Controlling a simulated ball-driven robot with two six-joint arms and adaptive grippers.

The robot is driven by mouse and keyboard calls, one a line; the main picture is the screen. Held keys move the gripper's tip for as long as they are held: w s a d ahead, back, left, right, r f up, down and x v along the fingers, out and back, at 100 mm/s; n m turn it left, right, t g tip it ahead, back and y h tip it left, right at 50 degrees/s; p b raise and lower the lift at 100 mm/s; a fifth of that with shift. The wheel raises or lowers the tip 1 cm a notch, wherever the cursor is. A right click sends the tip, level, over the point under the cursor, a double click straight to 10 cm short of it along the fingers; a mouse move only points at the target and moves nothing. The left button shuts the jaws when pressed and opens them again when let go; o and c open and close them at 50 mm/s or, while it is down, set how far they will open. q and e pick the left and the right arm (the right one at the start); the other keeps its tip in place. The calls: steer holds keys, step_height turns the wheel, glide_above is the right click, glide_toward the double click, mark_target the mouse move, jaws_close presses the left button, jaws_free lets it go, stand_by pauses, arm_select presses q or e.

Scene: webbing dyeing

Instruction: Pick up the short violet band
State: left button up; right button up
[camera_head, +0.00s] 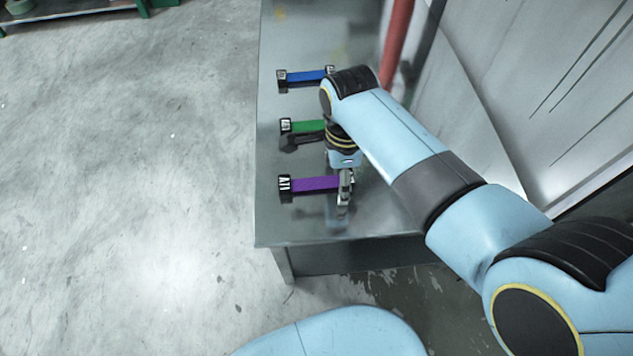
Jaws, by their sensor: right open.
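The short violet band (315,184) lies on the grey metal table (295,225) near its front edge. Its left end is a black block with white marks, and its right end is hidden by my right gripper. My right gripper (344,208) points down at the band's right end and is open. I cannot tell whether the fingers touch the band. My left gripper is not in view.
A green band (308,126) lies behind the violet one, partly hidden by my right wrist. A blue band (305,78) lies farther back. A red pole (396,40) and a pale panel (540,70) stand at the right. The table's left strip is clear.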

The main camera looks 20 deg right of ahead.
steer(key=c, duration=1.3)
steer(key=shift+r, duration=0.1)
steer(key=shift+r, duration=0.2)
step_height(320, 180, up, 4)
steer(key=shift+w+f+p, duration=0.1)
steer(key=shift+p, duration=1.05)
steer(key=shift+s+d+r+p, duration=0.4)
steer(key=shift+s+d+r, duration=0.05)
steer(key=shift+s, duration=0.1)
arm_select(q)
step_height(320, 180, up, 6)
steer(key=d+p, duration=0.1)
steer(key=p, duration=0.3)
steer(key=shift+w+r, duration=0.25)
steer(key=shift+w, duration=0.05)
arm_select(e)
steer(key=s+d+r, duration=0.4)
steer(key=s, duration=0.1)
steer(key=s+d+r, duration=0.1)
steer(key=s+d, duration=0.1)
steer(key=s, duration=0.1)
steer(key=shift+d+r, duration=0.2)
steer(key=shift+r, duration=0.2)
